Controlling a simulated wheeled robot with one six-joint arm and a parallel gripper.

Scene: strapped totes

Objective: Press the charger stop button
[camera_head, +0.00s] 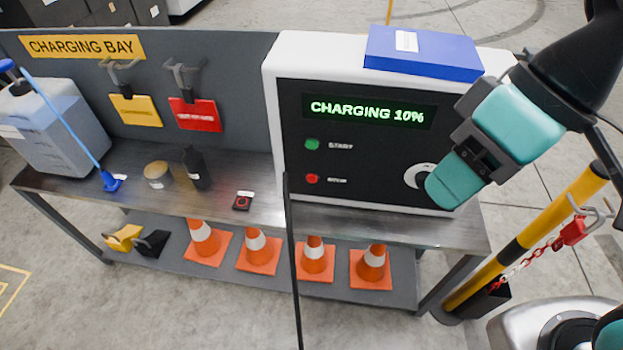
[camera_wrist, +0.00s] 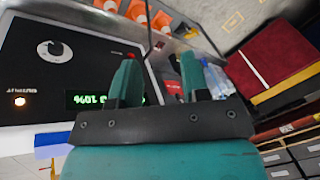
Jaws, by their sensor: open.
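The charger (camera_head: 345,110) is a white box with a black front panel, and its lit display (camera_head: 367,112) reads CHARGING 10%. The red stop button (camera_head: 312,179) sits low on the panel's left side, below the green start button (camera_head: 312,144). My gripper (camera_head: 447,190) is in front of the panel's right side, near the white dial (camera_head: 412,173), well right of the stop button. In the wrist view my gripper (camera_wrist: 158,70) is open with nothing between its fingers. There the display (camera_wrist: 82,100) is upside down and partly hidden by a finger.
A blue box (camera_head: 424,55) lies on the charger. The bench (camera_head: 265,215) carries a small black box with a red button (camera_head: 243,200), a dark bottle (camera_head: 194,168) and a jug (camera_head: 50,130). A thin dark pole (camera_head: 293,270) rises in front. A yellow-black post (camera_head: 530,240) stands right.

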